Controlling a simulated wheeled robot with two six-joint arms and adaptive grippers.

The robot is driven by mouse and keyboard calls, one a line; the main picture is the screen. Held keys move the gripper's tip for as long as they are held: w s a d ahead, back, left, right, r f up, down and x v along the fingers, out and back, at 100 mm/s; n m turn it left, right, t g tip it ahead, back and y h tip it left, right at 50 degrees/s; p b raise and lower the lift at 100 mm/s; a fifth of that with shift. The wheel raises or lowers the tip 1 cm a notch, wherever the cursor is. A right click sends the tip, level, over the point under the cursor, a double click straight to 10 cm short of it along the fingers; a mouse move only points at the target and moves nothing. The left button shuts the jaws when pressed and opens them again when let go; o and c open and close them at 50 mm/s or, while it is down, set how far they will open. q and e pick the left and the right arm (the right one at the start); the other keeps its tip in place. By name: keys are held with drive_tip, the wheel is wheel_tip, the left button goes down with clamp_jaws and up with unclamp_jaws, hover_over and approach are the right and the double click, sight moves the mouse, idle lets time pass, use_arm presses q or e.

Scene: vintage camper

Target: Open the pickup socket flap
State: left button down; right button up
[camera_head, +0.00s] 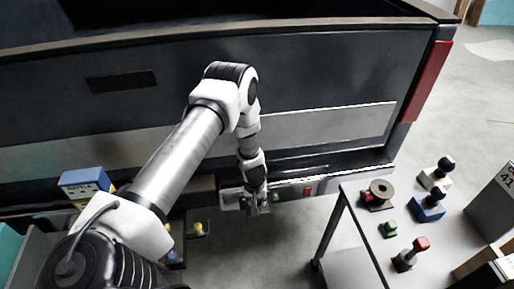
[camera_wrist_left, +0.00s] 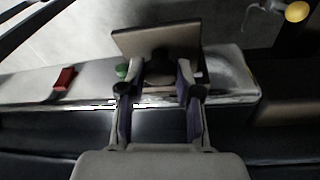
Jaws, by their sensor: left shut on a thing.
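The pickup's pale rear bumper (camera_head: 340,182) runs below the tailgate in the head view and crosses the wrist view (camera_wrist_left: 225,72). In the wrist view a flat brownish plate, which looks like the socket flap (camera_wrist_left: 157,37), stands out from the bumper beyond my fingertips. A dark round part, seemingly the socket (camera_wrist_left: 160,66), shows beneath it. My left gripper (camera_wrist_left: 160,74) has one finger on each side of this part and is shut on what seems to be the flap. In the head view the gripper (camera_head: 257,203) is small at the bumper, and the flap is mostly hidden. My right gripper is not in view.
At right stands a grey table (camera_head: 358,215) with several knobbed blocks and a spool-like part (camera_head: 381,190). A blue box (camera_head: 84,181) is at left.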

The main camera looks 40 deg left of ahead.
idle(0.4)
use_arm(q)
drive_tip(key=c, duration=0.8)
unclamp_jaws()
drive_tip(key=shift+o, duration=0.2)
wheel_tip(320, 180, up, 12)
drive_tip(key=s, duration=0.1)
drive_tip(key=shift+s+d+f, duration=0.15)
drive_tip(key=shift+s+d, duration=0.1)
drive_tip(key=shift+s, duration=0.05)
